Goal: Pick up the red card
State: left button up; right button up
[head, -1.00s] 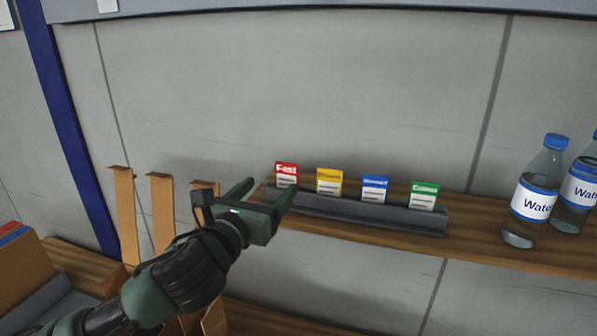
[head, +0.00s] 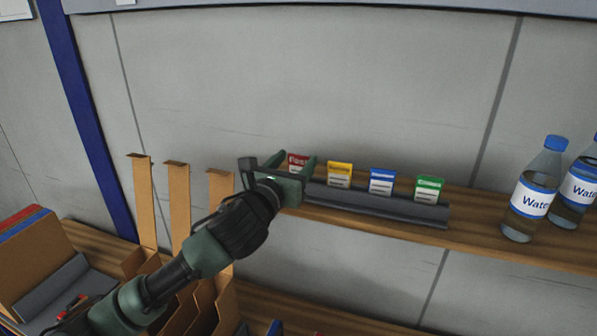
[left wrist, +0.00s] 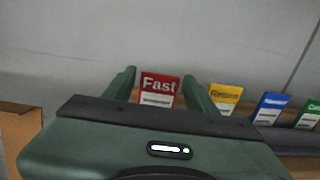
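The red card (head: 298,162), labelled "Fast", stands upright at the left end of a dark grey holder (head: 385,206) on a wooden shelf. In the left wrist view the red card (left wrist: 159,90) shows between the two fingers. My left gripper (head: 293,157) is open, one finger on each side of the card, with a gap to it on both sides. In the left wrist view the left gripper (left wrist: 160,86) shows the left finger nearer the card. The card's lower part is hidden in the head view. My right gripper is not in view.
Yellow (head: 339,174), blue (head: 381,181) and green (head: 428,189) cards stand to the right in the holder. Two water bottles (head: 532,190) stand at the shelf's right. A brown cardboard organiser (head: 180,207) rises left of my arm. The wall is behind the shelf.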

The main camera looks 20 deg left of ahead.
pick_arm(q)
jog(key=c, duration=1)
